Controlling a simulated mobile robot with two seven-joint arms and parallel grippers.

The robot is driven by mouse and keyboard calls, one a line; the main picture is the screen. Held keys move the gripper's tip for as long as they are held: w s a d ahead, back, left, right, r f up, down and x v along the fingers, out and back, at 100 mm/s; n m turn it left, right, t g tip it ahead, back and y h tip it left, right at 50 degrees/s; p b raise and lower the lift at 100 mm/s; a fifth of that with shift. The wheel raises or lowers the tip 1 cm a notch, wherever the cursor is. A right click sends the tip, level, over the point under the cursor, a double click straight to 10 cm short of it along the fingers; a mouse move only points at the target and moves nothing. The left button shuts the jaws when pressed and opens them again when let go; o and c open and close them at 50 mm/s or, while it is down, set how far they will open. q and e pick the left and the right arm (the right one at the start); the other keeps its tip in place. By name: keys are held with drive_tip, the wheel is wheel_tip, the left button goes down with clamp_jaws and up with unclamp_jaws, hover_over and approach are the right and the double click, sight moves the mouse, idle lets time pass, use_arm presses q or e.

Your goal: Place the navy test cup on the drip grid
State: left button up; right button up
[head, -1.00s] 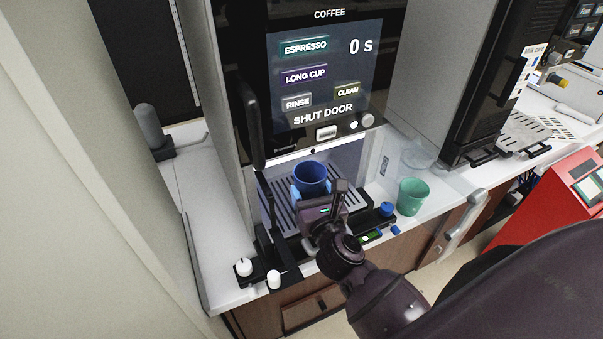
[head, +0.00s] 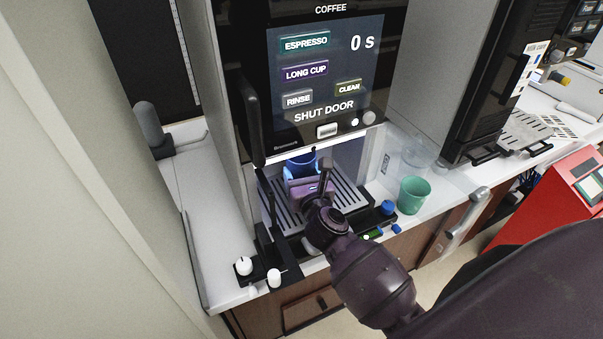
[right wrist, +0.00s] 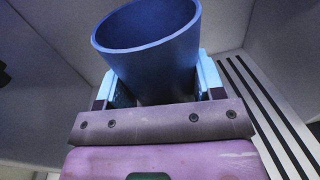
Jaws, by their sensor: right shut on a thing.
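The navy cup (right wrist: 150,60) is between the light blue fingers of my right gripper (right wrist: 160,88) in the right wrist view, mouth up and slightly tilted in that picture. In the head view the cup (head: 301,163) is inside the machine's bay, partly hidden by my right gripper (head: 304,172). The slatted drip grid (head: 348,194) lies beneath and around it; its slats also show at the right in the right wrist view (right wrist: 265,110). I cannot tell whether the cup's base touches the grid. My left gripper is not in view.
The coffee machine's screen (head: 322,85) reads SHUT DOOR, above the bay. A green cup (head: 414,195) and a clear glass (head: 418,152) stand right of the bay. A black bracket with white knobs (head: 243,266) is at the front left. The counter at left (head: 190,190) is mostly clear.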

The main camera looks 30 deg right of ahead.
drive_tip(key=shift+f, duration=0.15)
drive_tip(key=o, duration=0.8)
drive_tip(key=shift+o, duration=0.7)
drive_tip(key=shift+r, duration=0.25)
drive_tip(key=s, duration=0.3)
drive_tip(key=s+a, duration=0.1)
drive_tip(key=s, duration=0.3)
drive_tip(key=s+a, duration=0.1)
drive_tip(key=s, duration=0.3)
drive_tip(key=shift+s+a+f+b, duration=0.1)
drive_tip(key=shift+s+b, duration=0.15)
drive_tip(key=shift+b, duration=0.05)
drive_tip(key=shift+s, duration=0.2)
